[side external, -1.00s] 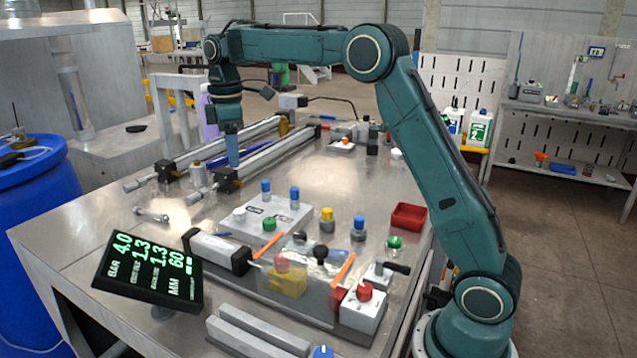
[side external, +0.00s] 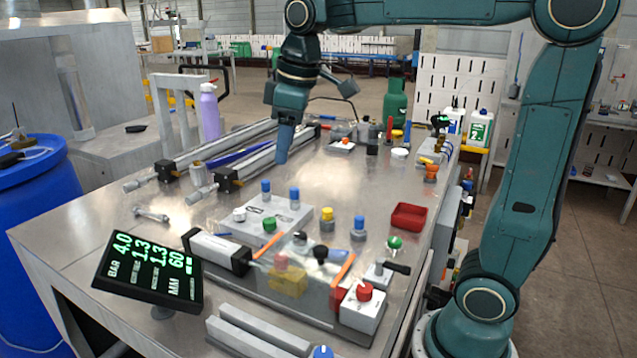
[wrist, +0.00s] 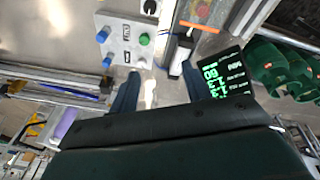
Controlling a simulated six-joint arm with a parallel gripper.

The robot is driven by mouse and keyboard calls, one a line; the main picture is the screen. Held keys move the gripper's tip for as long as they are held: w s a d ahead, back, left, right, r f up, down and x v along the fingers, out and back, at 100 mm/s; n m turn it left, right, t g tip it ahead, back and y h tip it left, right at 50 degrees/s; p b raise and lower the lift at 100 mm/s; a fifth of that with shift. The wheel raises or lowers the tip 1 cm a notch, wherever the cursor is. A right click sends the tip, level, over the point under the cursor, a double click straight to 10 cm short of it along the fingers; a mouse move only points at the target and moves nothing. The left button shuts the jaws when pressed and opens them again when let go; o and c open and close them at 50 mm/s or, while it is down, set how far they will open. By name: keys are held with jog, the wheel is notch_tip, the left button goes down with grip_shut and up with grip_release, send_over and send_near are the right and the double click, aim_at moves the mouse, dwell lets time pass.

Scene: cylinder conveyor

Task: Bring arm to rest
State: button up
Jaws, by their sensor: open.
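My gripper (side external: 283,143) hangs pointing down above the far middle of the metal table (side external: 130,215), beside the two long cylinder rails. Its fingers also show in the wrist view (wrist: 158,90), spread apart with nothing between them. The nearer rail (side external: 250,165) lies just left of the gripper in the side view. I cannot tell the exact height of the fingertips over the table.
A panel with blue, white and green knobs (side external: 275,222), a red tray (side external: 409,217) and a tilted black display (side external: 148,273) stand on the table. A purple bottle (side external: 209,113) stands behind the rails. Bare metal lies around the middle.

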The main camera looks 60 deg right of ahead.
jog(key=s+a+f+m+t, duration=0.1)
jog(key=s+f+m, duration=0.1)
jog(key=s, duration=0.6)
jog(key=s+a+f+m+t, duration=0.1)
jog(key=s+f+m, duration=0.1)
jog(key=s+f, duration=0.3)
jog(key=shift+s+a+f+m+t, duration=0.2)
jog(key=shift+s+m+t, duration=0.2)
jog(key=shift+s, duration=1.9)
grip_shut()
